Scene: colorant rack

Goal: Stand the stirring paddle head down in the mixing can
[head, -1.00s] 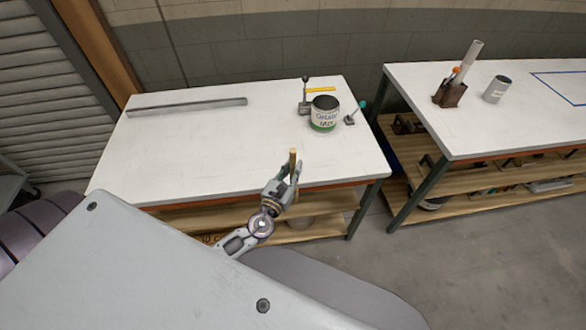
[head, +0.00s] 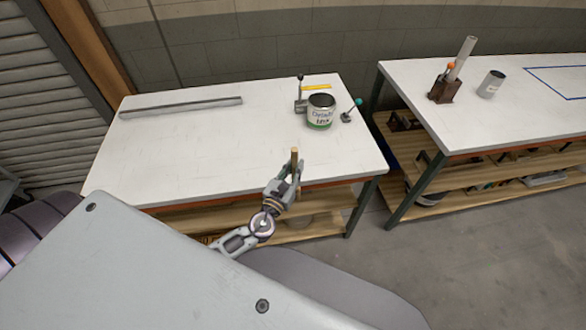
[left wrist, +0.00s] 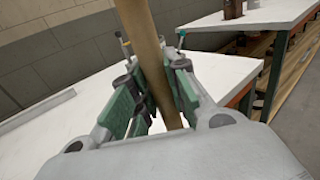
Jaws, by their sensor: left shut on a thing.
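A white can with a green lower band and printed label (head: 320,113) stands upright at the back right of the near table, its dark top facing up. My left gripper (head: 292,182) is shut on a light wooden stick, the stirring paddle (head: 295,158), at the table's front edge. It holds the paddle roughly upright, in front of the can and apart from it. In the left wrist view the paddle (left wrist: 147,45) runs between the green finger pads; its lower end is hidden. My right gripper is not in view.
Beside the can are a small grey stand with a black-knobbed lever (head: 300,104), a yellow strip (head: 316,87) and a teal-knobbed tool (head: 349,112). A grey bar (head: 180,107) lies at the back left. A plain grey can (head: 491,85) and a brown holder (head: 444,91) stand on the right table (head: 480,125).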

